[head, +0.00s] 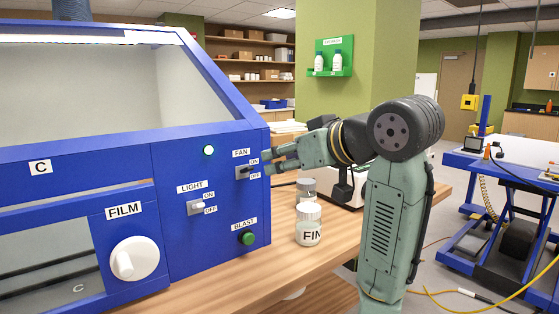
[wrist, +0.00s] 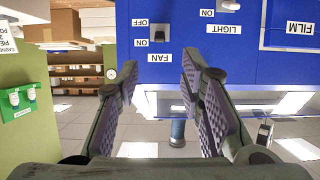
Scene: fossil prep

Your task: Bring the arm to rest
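My gripper (head: 268,162) is held out level in front of the blue cabinet's front panel, close to the FAN switch (head: 241,172). In the wrist view my gripper (wrist: 158,68) has its two fingers spread apart with nothing between them. That view is upside down, and the FAN switch (wrist: 163,32) shows just beyond the fingertips. I cannot tell for certain whether a fingertip touches the panel. My arm (head: 385,190) is bent, with its forearm reaching left to the cabinet.
The blue cabinet (head: 180,230) carries a lit green lamp (head: 208,151), a LIGHT switch (head: 196,207), a BLAST button (head: 247,238) and a FILM knob (head: 134,258). A labelled jar (head: 308,224) stands on the wooden bench (head: 275,268) below my forearm. A blue cart (head: 500,175) stands at right.

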